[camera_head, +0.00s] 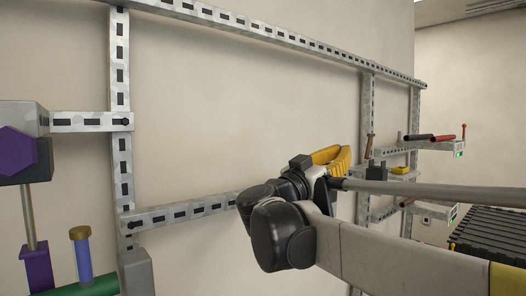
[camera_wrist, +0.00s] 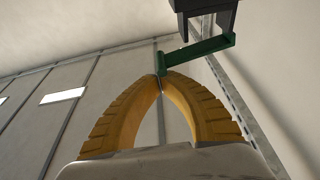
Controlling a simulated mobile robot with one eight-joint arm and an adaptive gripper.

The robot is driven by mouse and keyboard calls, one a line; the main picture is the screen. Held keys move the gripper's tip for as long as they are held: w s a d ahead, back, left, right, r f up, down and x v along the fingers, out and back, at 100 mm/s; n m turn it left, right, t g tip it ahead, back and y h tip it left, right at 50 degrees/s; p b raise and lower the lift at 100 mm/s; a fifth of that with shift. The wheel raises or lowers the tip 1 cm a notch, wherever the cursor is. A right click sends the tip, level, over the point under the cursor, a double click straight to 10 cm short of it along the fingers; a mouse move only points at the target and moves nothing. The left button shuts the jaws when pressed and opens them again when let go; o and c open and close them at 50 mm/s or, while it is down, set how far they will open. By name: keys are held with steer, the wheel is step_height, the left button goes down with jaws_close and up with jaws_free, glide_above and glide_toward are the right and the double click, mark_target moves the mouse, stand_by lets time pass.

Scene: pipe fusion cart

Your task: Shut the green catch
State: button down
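The green catch (camera_wrist: 200,51) is a flat green bar in the wrist view. It hangs under a dark grey block (camera_wrist: 205,8) and slants down to the left. My gripper (camera_wrist: 161,76) has yellow ribbed fingers whose tips meet, with nothing seen between them. The tips are close to the catch's lower left end; I cannot tell whether they touch it. In the head view my gripper (camera_head: 345,156) is at the centre right, seen from behind. I cannot make out the catch in that view.
A slotted metal frame (camera_head: 120,80) stands along the wall. At the left are a purple-fronted block (camera_head: 18,150) and a green pipe (camera_head: 85,288). At the right are shelves with small devices (camera_head: 440,146) and a black ribbed surface (camera_head: 490,235). The wall behind is bare.

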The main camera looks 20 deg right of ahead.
steer(key=shift+s+d+f+m+g+b, duration=0.15)
steer(key=shift+s+f+m+b, duration=0.1)
steer(key=shift+f+m, duration=0.15)
steer(key=shift+s+f+m+g+b, duration=0.2)
steer(key=shift+f+m, duration=0.1)
steer(key=shift+f, duration=0.2)
